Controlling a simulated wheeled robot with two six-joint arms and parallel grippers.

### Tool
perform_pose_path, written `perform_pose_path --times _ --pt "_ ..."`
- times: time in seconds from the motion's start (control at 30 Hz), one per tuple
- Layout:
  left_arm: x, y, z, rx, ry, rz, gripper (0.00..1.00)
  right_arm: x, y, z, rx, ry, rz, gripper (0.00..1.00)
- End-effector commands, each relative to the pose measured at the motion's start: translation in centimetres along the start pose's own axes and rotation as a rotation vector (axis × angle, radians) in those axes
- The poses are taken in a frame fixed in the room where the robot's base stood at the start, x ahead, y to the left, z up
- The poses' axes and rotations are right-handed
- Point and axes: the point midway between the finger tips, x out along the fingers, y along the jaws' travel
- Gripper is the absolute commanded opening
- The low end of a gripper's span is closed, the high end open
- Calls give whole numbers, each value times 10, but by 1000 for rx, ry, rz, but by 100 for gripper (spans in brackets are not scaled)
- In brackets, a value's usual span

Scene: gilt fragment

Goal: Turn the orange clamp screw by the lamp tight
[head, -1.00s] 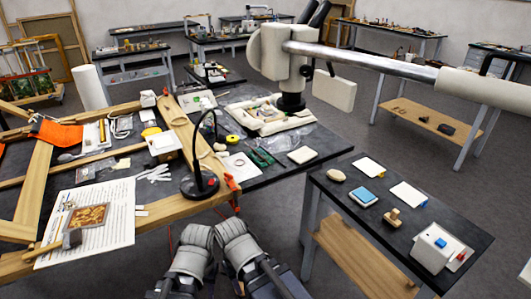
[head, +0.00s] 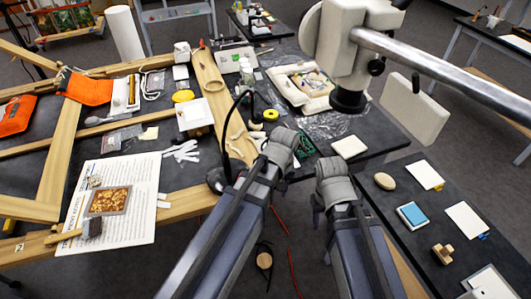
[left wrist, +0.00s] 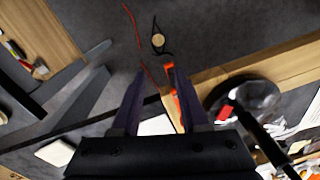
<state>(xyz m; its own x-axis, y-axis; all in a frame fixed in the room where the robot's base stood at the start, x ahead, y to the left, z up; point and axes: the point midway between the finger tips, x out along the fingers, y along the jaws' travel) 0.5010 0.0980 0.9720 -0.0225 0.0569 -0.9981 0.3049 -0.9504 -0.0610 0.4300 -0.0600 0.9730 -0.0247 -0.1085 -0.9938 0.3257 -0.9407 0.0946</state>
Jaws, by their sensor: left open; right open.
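The orange clamp (left wrist: 170,88) shows in the left wrist view at the edge of the wooden frame, between my open left gripper's fingers (left wrist: 160,72) and close to the right-hand one. I cannot tell whether they touch, and its screw is not clearly distinguishable. In the head view my left arm hides the clamp and the left jaws. The black lamp (head: 226,140) stands on the frame's corner, left of that arm. Its round base (left wrist: 250,98) lies right of the clamp in the left wrist view.
Red cords (head: 284,222) and a round wooden piece (head: 265,261) are below the frame. A side table (head: 405,243) with blocks and cards is at the right. The microscope (head: 350,55) and its metal arm overhang the back right. A printed sheet (head: 133,225) lies at left.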

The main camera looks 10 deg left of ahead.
Motion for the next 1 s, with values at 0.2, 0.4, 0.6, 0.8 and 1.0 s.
perform_pose_path --times 0.2,0.4,0.6,0.8,1.0 --pt "-66 -28 -68 -500 -10 40 44 -67 6 4 1 0 0 50" --pt "-82 -44 -92 -731 -19 57 44 -84 8 5 1 0 0 50" --pt "-80 -46 -94 -767 -20 60 44 -83 8 5 1 0 0 50" --pt "-73 -46 -94 -765 -20 59 44 -75 7 4 0 0 0 50" --pt "-54 -44 -94 -764 -20 59 44 -56 5 3 -2 0 0 50"
